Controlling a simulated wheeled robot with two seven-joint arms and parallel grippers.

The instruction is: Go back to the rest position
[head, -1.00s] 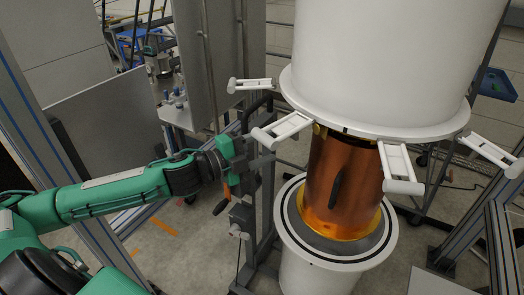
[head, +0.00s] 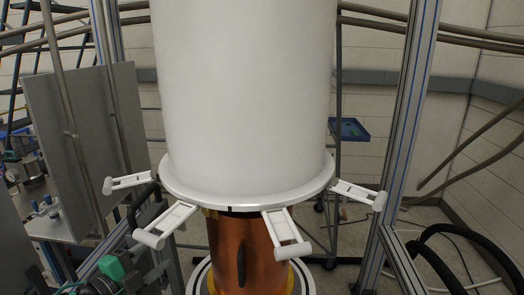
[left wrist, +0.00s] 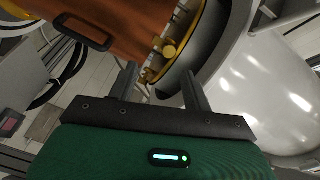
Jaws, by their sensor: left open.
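My left gripper (left wrist: 160,88) is open, with its two dark fingers apart and nothing between them in the left wrist view. Beyond the fingers are the copper cylinder (left wrist: 130,22) with a dark handle and a gold flange (left wrist: 175,45). In the head view only a little of my left arm's green and dark end (head: 110,268) shows, at the bottom left. It is left of and below the white flange. Its fingertips are not clear there. My right gripper is not in view.
The white vessel (head: 245,95) fills the middle, with several white clamp arms (head: 285,232) sticking out of its bottom flange. The copper cylinder (head: 225,240) is below it. Metal frame posts (head: 408,120) stand on the right. A grey panel (head: 85,145) is on the left.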

